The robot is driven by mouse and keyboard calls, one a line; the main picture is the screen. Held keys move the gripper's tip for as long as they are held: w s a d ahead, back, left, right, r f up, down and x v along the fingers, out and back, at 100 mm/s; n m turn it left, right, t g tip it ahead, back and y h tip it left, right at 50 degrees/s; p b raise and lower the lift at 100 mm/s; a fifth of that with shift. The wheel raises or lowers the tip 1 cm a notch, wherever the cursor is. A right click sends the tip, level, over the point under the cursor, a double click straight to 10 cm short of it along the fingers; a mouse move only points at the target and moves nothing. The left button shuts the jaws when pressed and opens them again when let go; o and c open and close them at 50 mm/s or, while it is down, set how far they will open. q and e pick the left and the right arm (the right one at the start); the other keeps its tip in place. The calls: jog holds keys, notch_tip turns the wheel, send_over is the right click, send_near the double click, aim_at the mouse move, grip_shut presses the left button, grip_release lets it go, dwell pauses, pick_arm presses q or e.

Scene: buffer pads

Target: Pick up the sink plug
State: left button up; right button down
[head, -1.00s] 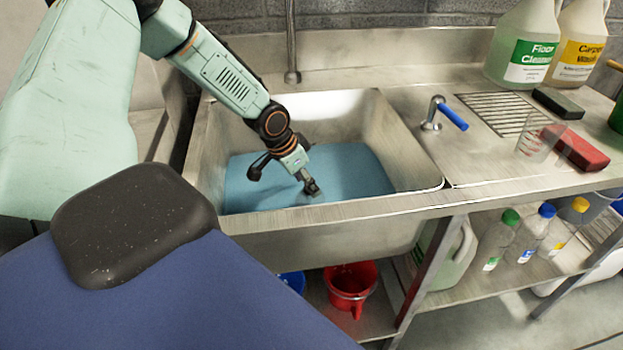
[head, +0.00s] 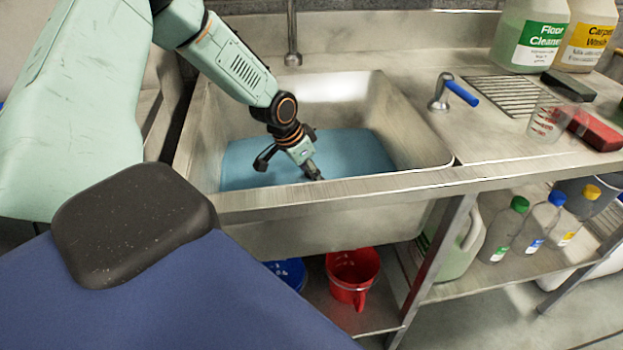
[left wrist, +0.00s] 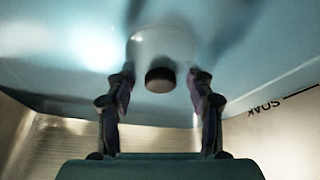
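The sink (head: 432,150) holds blue water (head: 360,155). My left gripper (head: 313,172) reaches down into the sink, near the water and its front wall. In the left wrist view, a dark round knob (left wrist: 160,80), seemingly the sink plug, shows in the blue water with a pale round patch behind it. The left gripper (left wrist: 160,92) is open, with one finger on each side of the knob and a gap on both sides. I cannot make out the plug in the head view. My right gripper is not in view.
A faucet pipe (head: 292,30) hangs behind the sink. A blue-handled lever (head: 460,93), clear beaker (head: 549,118), red block (head: 597,132) and cleaner jugs (head: 530,35) stand on the right counter. A red bucket (head: 352,277) and bottles (head: 541,224) are below.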

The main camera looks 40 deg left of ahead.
pick_arm(q)
jog(key=c, duration=0.3)
grip_shut()
notch_tip(320, 180, up, 9)
jog(key=p, duration=0.5)
jog(key=shift+f+p, duration=0.15)
jog(key=shift+p, duration=0.15)
jog(key=shift+r+p, duration=0.3)
jog(key=shift+r, duration=0.4)
